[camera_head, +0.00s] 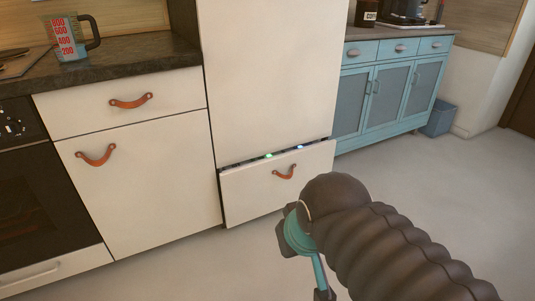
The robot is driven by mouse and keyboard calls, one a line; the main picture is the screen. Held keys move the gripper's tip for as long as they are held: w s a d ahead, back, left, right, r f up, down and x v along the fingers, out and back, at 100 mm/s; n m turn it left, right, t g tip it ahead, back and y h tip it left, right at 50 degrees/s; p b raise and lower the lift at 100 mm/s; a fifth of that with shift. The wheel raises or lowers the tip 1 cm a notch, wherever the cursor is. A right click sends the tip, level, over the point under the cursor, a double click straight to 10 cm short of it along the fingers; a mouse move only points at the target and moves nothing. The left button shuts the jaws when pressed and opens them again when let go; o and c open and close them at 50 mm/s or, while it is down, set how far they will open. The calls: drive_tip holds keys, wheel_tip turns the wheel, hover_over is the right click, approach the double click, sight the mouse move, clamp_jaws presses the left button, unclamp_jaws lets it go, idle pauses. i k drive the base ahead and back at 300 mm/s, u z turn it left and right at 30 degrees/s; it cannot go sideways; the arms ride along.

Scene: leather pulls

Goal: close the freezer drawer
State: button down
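The freezer drawer (270,189) is the low cream front under the tall cream fridge door (265,75). It stands slightly pulled out, with a dark gap along its top edge where small green and bluish lights show. A brown leather pull (285,173) is fixed on its front. My arm, in a dark ribbed sleeve with teal parts, rises from the lower right and ends in front of and below the drawer's right part. It looks apart from the drawer. I cannot make out gripper fingers there, nor anything held.
Left of the drawer, a cream cabinet (140,195) with leather pulls stands shut beside a dark oven (40,190). A measuring cup (68,42) stands on the counter. At right are a blue sideboard (390,100) and a bin (438,121). The grey floor (450,190) is clear.

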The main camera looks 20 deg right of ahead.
sight(251, 189)
drive_tip(key=u, duration=0.05)
drive_tip(key=i, duration=0.9)
drive_tip(key=z, duration=0.4)
